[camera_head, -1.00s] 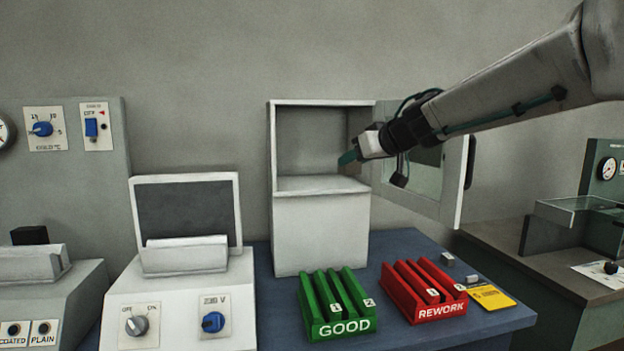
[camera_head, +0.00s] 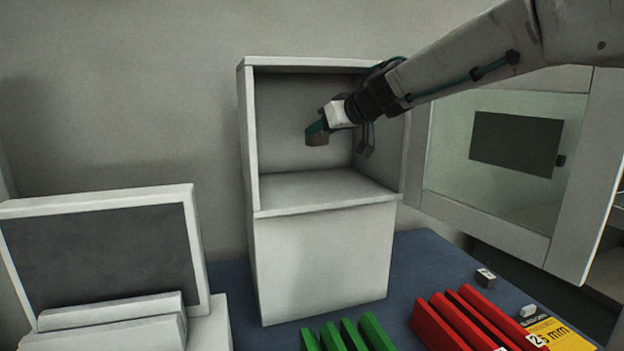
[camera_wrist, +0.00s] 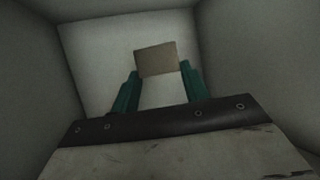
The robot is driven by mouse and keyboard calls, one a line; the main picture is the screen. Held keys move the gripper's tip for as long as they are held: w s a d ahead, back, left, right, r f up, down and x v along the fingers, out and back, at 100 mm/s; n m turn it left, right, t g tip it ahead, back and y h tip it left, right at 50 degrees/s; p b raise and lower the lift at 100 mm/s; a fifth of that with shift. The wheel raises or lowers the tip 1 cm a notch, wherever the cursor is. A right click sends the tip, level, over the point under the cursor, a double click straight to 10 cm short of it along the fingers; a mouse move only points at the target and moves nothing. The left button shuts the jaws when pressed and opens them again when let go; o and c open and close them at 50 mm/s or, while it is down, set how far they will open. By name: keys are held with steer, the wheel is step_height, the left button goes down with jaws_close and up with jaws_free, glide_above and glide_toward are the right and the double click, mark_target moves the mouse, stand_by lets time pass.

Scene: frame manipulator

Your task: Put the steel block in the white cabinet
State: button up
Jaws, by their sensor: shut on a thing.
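The white cabinet (camera_head: 322,258) stands on the blue bench with its upper compartment open to the front. Its glazed door (camera_head: 505,160) is swung open to the right. My gripper (camera_head: 318,127) is at the compartment opening, above the compartment floor. Its green fingers are shut on a small brownish-grey block (camera_head: 317,139), which appears to be the steel block. In the wrist view the block (camera_wrist: 156,59) sits between the tips of both fingers of my gripper (camera_wrist: 160,84), with the pale cabinet interior around it. The block is held clear of the floor.
A green rack (camera_head: 345,336) and a red rack (camera_head: 465,318) stand in front of the cabinet. Two small grey blocks lie at right, one (camera_head: 486,277) behind the other (camera_head: 528,311), near a yellow card (camera_head: 560,338). A white device with a dark panel (camera_head: 105,255) stands at left.

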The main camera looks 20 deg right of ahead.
step_height(320, 180, down, 5)
steer(key=shift+w+f, duration=0.15)
steer(key=shift+f, duration=2.25)
steer(key=shift+f, duration=0.15)
steer(key=o, duration=1.1)
steer(key=shift+s+d+r, duration=0.1)
steer(key=shift+s+r, duration=0.1)
steer(key=shift+r, duration=0.05)
steer(key=v, duration=1.1)
steer(key=shift+s, duration=0.3)
steer(key=shift+d+r, duration=0.1)
